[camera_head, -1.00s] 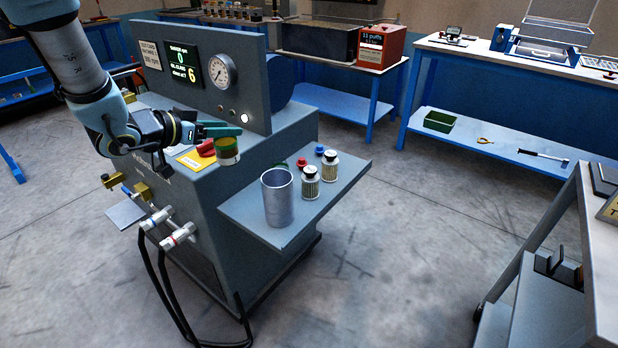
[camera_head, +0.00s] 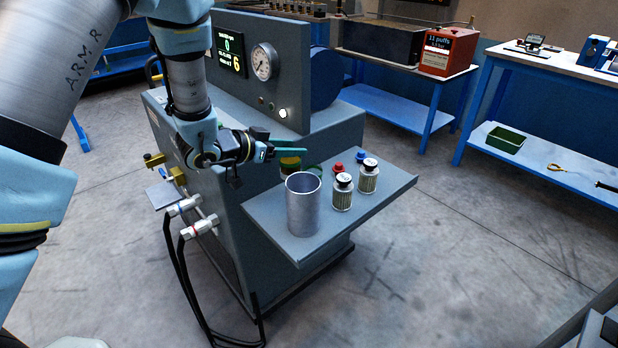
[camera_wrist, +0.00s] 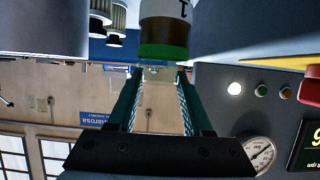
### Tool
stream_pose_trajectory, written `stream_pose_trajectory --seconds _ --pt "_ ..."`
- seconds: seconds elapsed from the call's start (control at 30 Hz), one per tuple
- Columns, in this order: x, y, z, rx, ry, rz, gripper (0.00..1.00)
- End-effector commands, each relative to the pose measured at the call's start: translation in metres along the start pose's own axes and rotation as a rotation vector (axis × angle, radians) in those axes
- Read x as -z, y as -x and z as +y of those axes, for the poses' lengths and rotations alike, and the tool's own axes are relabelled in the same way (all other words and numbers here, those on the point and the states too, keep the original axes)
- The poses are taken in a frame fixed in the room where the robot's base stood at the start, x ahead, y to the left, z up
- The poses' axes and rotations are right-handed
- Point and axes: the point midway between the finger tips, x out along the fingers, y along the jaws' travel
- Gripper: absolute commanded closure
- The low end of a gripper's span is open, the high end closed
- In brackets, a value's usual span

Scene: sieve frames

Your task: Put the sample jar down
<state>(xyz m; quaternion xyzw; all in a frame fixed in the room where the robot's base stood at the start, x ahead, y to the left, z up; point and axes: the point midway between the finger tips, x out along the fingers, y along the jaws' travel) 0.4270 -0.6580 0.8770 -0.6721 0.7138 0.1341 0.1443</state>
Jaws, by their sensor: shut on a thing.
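My gripper (camera_head: 294,152) is shut on the sample jar (camera_head: 290,164), over the back left part of the grey side shelf (camera_head: 345,216). The jar has a green band and a pale label. In the wrist view the jar (camera_wrist: 164,32) sits at the tips of my gripper's teal fingers (camera_wrist: 157,74), with its green end toward the palm. In the head view the jar is partly hidden by the finger and the metal cup. I cannot tell whether it touches the shelf.
A tall open metal cup (camera_head: 303,208) stands close in front of the jar. Red (camera_head: 337,168) and blue (camera_head: 361,157) caps lie behind. The gauge panel (camera_head: 262,85) rises behind. The shelf's front right is clear.

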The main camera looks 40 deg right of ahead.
Motion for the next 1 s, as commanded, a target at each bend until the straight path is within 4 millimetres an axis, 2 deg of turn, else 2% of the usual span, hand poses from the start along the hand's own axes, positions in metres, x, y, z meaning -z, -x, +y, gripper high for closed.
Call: stream_pose_trajectory --seconds 0.1,0.27,0.53,0.97,1.0 --pt "-0.016 -0.007 0.0 -0.001 0.001 -0.001 1.0" --pt "-0.026 -0.012 0.0 -0.001 0.0 0.001 1.0" --pt "-0.058 -0.024 0.0 -0.001 0.001 -0.001 1.0" --pt "-0.065 -0.028 0.0 0.001 0.0 0.002 1.0" --pt "-0.065 -0.028 0.0 0.0 0.0 0.002 0.47"
